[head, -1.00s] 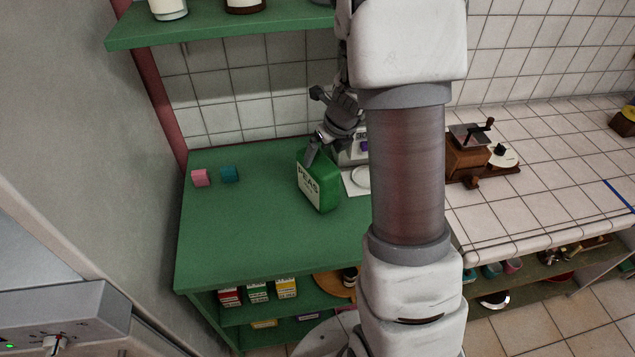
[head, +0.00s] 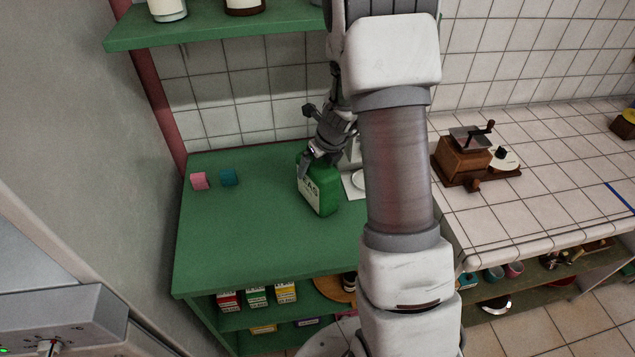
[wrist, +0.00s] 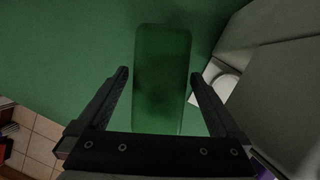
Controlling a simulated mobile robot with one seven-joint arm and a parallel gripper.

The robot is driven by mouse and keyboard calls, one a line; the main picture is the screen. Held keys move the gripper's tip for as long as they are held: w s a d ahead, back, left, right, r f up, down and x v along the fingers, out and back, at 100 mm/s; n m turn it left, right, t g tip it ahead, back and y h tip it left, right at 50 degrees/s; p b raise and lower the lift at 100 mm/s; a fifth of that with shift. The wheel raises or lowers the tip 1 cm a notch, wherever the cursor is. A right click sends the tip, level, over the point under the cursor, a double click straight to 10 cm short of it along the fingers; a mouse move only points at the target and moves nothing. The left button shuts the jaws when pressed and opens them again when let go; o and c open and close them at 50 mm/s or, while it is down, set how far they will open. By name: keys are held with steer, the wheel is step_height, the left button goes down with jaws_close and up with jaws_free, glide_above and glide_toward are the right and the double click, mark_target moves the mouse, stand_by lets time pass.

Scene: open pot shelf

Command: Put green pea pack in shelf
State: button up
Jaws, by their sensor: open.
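The green pea pack (head: 321,199) stands upright on the green counter (head: 235,245), its pale label partly lettered "PEAS" on the side. In the wrist view the pack's top (wrist: 162,75) lies between the two fingers. My gripper (head: 309,165) is at the pack's upper part, with one finger in front of the label. In the wrist view my gripper (wrist: 163,88) is open, with a gap between the pack and each finger. Below the counter, the green open shelf (head: 250,318) holds several small packs (head: 257,297). My arm hides part of the scene right of the pack.
A pink block (head: 199,181) and a teal block (head: 228,177) sit at the counter's back left. A white scale-like object (head: 354,182) is close to the pack's right. A coffee grinder (head: 462,160) stands on the tiled counter. An upper green shelf (head: 215,32) overhangs the back. The counter's front left is clear.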

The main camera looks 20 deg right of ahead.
steer(key=shift+f, duration=0.25)
stand_by(0.3)
jaws_close()
stand_by(0.4)
